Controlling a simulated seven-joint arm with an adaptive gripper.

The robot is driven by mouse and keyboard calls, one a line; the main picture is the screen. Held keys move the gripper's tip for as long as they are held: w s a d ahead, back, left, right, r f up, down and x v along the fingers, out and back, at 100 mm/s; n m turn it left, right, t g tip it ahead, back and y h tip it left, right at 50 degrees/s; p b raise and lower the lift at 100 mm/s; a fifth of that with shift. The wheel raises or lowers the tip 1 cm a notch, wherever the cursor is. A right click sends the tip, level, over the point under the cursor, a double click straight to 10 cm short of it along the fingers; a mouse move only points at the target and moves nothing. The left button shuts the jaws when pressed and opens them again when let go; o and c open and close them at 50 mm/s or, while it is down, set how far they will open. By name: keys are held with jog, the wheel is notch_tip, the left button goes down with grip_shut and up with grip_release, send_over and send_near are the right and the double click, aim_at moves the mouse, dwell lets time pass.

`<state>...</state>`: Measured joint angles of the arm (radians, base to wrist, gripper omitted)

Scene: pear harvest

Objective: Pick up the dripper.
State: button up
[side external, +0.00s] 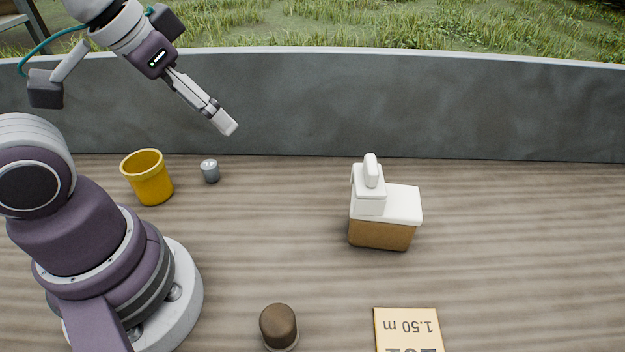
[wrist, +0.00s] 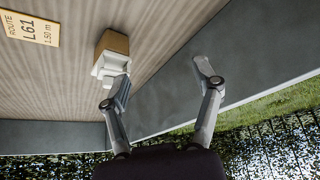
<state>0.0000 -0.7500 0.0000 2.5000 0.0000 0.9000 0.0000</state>
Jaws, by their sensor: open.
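No object is clearly recognisable as a dripper. The likeliest is a white stepped piece (side external: 368,195) with an upright rounded tab, sitting on a brown box (side external: 381,235) right of centre in the side view. The wrist view shows the white piece (wrist: 109,66) and the box (wrist: 114,41) near the left finger. My gripper (side external: 226,126) is raised, up and left of the white piece, apart from it. In the wrist view my gripper (wrist: 157,85) has its two fingers spread wide with nothing between them.
A yellow pot (side external: 150,180) and a small grey metal cylinder (side external: 210,171) stand at the left. A brown round-topped object (side external: 278,326) and a cream sign (side external: 408,332) are at the front. A grey wall (side external: 480,108) runs along the back. The right side is clear.

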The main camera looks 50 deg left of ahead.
jog(key=n+g+y, duration=0.4)
jog(key=n+g, duration=0.3)
jog(key=n, duration=1.3)
send_near(210, 165)
jog(key=f, duration=0.2)
jog(key=shift+t, duration=0.3)
jog(key=x, duration=0.9)
jog(key=shift+s+a, duration=0.3)
jog(key=shift+a, duration=0.1)
jog(key=shift+c, duration=0.4)
jog(key=shift+y, duration=0.3)
jog(key=c, duration=0.8)
